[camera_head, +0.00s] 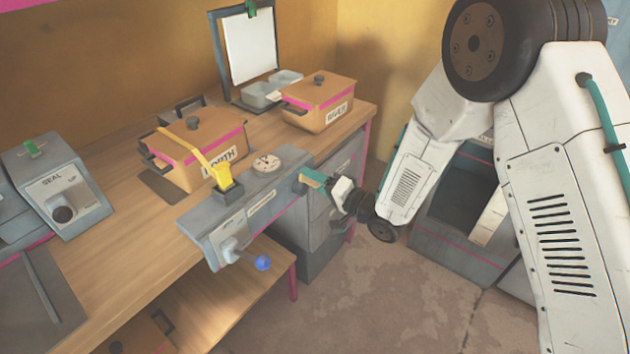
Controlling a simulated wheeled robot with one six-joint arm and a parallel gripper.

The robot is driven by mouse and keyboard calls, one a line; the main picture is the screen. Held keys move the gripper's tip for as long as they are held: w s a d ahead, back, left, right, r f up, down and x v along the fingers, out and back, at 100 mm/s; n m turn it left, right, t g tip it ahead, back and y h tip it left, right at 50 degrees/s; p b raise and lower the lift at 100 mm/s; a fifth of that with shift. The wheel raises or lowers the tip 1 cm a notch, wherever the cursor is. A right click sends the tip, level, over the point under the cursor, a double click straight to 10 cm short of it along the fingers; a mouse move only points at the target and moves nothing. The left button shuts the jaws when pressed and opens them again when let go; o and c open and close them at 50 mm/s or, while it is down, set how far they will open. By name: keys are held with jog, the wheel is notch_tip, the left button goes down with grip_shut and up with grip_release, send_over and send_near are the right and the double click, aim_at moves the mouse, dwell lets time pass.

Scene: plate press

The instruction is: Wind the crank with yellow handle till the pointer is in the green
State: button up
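A grey press unit (250,205) is fixed at the table's front edge. A yellow lever-like part (195,148) slants down to a yellow block in a dark socket on its top; I cannot tell whether it is the crank handle. A small crank arm on the unit's front carries a blue ball knob (263,263). A round white dial (267,162) with a dark pointer lies on top; its coloured zones are too small to read. My gripper (312,179) is at the right end of the unit, right of the dial and apart from both handles. Its finger opening is unclear.
Orange pots with pink bands and labels stand behind the unit, one at left (200,150) and one at right (318,102). A grey SEAL box (60,190) with a black knob stands at far left. Grey drawers (325,205) are below my gripper. Floor in front is clear.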

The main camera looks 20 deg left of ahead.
jog(key=v, duration=0.7)
jog(key=shift+s+d, duration=0.15)
jog(key=shift+d, duration=0.2)
